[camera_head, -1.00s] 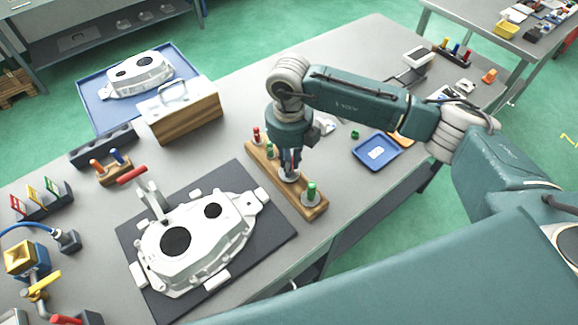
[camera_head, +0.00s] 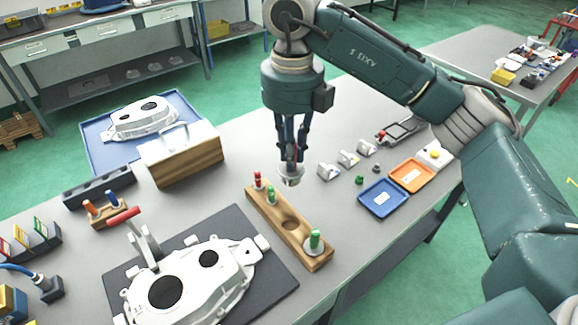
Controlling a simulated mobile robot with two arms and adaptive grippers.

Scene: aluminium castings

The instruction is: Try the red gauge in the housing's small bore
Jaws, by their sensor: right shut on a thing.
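The white housing (camera_head: 225,285) lies on a dark mat (camera_head: 272,272) at lower left, with a large dark bore (camera_head: 165,292) and a small bore (camera_head: 208,258). My right gripper (camera_head: 292,155) points down, shut on a gauge (camera_head: 291,176) with a wide silver end; a hint of red shows between the fingers, which hide most of its handle. It hangs above the wooden gauge rack (camera_head: 270,212). The rack has an empty hole (camera_head: 291,224), a red-handled gauge (camera_head: 257,178), a small green one (camera_head: 267,195) and a larger green one (camera_head: 315,240). My left gripper is not in view.
A red-handled toggle clamp (camera_head: 125,217) stands at the housing's back edge. A wood-and-metal box (camera_head: 185,160) is behind. Blue (camera_head: 381,200) and orange (camera_head: 411,175) trays lie right of the rack. Bare table lies between rack and box.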

